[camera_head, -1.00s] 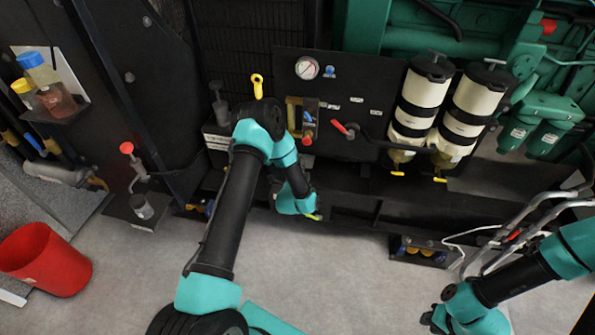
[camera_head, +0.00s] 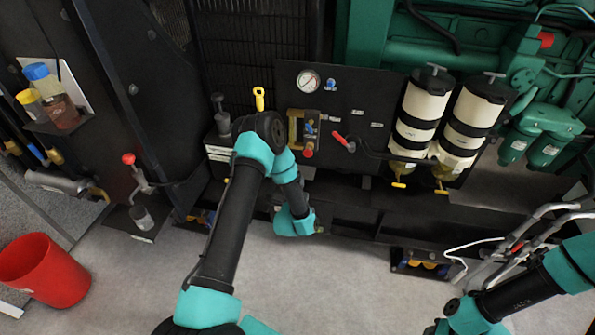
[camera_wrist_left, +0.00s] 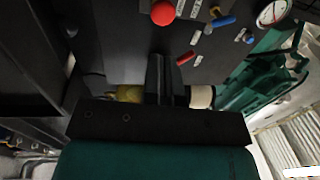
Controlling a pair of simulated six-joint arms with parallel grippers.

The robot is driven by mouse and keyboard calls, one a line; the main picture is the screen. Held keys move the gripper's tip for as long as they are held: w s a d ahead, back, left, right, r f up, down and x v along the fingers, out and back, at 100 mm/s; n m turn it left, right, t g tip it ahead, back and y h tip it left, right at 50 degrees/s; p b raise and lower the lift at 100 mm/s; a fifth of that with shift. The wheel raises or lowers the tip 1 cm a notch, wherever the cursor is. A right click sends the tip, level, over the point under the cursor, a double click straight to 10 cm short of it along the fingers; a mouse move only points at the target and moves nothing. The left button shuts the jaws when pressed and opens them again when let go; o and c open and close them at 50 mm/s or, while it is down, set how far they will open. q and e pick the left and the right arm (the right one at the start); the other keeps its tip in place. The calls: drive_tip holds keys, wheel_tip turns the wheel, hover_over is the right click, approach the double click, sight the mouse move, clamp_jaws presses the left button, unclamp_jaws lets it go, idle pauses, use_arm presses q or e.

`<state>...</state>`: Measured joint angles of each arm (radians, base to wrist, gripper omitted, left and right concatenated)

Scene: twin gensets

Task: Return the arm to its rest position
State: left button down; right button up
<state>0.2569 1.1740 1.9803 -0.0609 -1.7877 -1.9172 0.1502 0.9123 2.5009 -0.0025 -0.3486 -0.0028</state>
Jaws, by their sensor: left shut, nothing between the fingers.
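My left arm (camera_head: 228,215) reaches up from the bottom of the head view, bends at the elbow before the dark panel, and folds down to a teal wrist (camera_head: 294,222). The left gripper's fingers are hidden in the head view. In the left wrist view the left gripper (camera_wrist_left: 160,62) is shut and empty, with the dark panel beyond it. My right arm (camera_head: 520,292) comes in from the right at the lower corner. Its gripper does not show.
A red bucket (camera_head: 45,270) stands on the floor at left. A metal-framed cart (camera_head: 535,225) is at right. The grey floor (camera_head: 345,285) between the arms is clear.

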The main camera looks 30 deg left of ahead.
idle(0.3)
use_arm(q)
drive_tip(key=s+d+f+n+g+h, duration=0.65)
drive_tip(key=s+d+n+g, duration=0.2)
drive_tip(key=s, duration=0.25)
drive_tip(key=s+d+n+g+h, duration=0.1)
drive_tip(key=s+n+g, duration=0.3)
drive_tip(key=s, duration=0.5)
drive_tip(key=s+d+n+g+h, duration=0.1)
drive_tip(key=s+d+n+g, duration=0.2)
drive_tip(key=s, duration=0.6)
drive_tip(key=shift+d+r+n+g, duration=0.4)
drive_tip(key=shift+n+g, duration=0.35)
drive_tip(key=shift+g, duration=0.5)
